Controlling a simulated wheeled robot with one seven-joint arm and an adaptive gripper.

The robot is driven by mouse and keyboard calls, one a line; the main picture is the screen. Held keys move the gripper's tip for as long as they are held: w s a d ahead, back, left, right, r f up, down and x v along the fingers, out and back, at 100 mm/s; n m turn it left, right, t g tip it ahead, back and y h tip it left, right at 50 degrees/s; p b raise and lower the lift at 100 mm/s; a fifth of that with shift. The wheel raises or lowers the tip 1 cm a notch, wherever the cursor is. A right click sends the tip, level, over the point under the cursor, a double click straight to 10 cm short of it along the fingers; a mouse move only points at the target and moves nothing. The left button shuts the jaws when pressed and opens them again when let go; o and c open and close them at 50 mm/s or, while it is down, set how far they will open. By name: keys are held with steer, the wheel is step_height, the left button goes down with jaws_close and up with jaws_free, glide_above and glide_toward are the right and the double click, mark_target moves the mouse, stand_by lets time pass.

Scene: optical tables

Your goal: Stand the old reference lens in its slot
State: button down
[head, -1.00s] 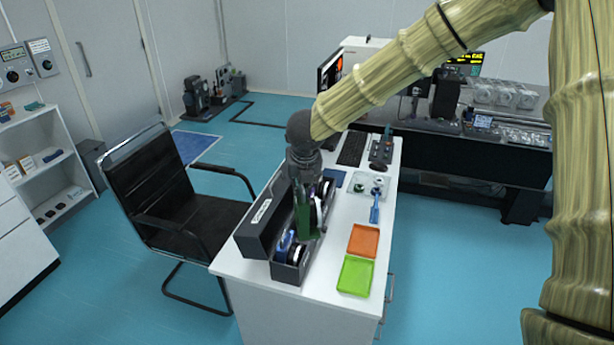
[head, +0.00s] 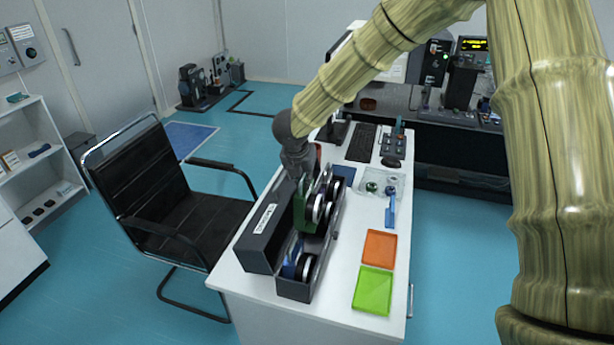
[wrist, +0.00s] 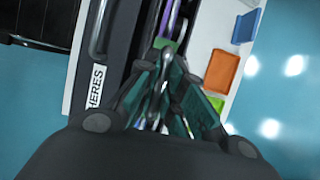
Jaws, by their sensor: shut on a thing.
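A long dark grey case (head: 295,290) with its lid open stands on the white desk. Several round lenses stand upright in a row in it. A black-and-white lens (head: 306,266) and a blue piece (head: 291,262) stand in its near end. My gripper (head: 305,212), with green fingers, reaches down into the middle of the row. In the wrist view its fingers (wrist: 160,95) close around a thin grey piece, seen edge-on. This seems to be a lens; which one is unclear. A dark lens with a pale rim (head: 319,208) shows right beside the fingers. The slot below them is hidden.
An orange tray (head: 379,247) and a green tray (head: 373,291) lie right of the case. A blue tool (head: 390,209) and a clear tray (head: 376,184) lie behind them. A black chair (head: 165,205) stands left of the desk.

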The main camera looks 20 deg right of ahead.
mark_target(307, 212)
steer(key=shift+w+f, duration=0.1)
steer(key=shift+f, duration=0.1)
steer(key=shift+s+d+f, duration=0.1)
steer(key=shift+s+d, duration=0.1)
steer(key=shift+d, duration=0.1)
steer(key=shift+d+f+b, duration=0.15)
steer(key=shift+f+b, duration=4.35)
steer(key=shift+f, duration=1.7)
steer(key=shift+f+b, duration=0.35)
steer(key=shift+f, duration=0.05)
steer(key=c, duration=0.6)
jaws_free()
steer(key=shift+c, duration=0.2)
steer(key=shift+r, duration=0.1)
step_height(307, 212, up, 9)
steer(key=p, duration=0.6)
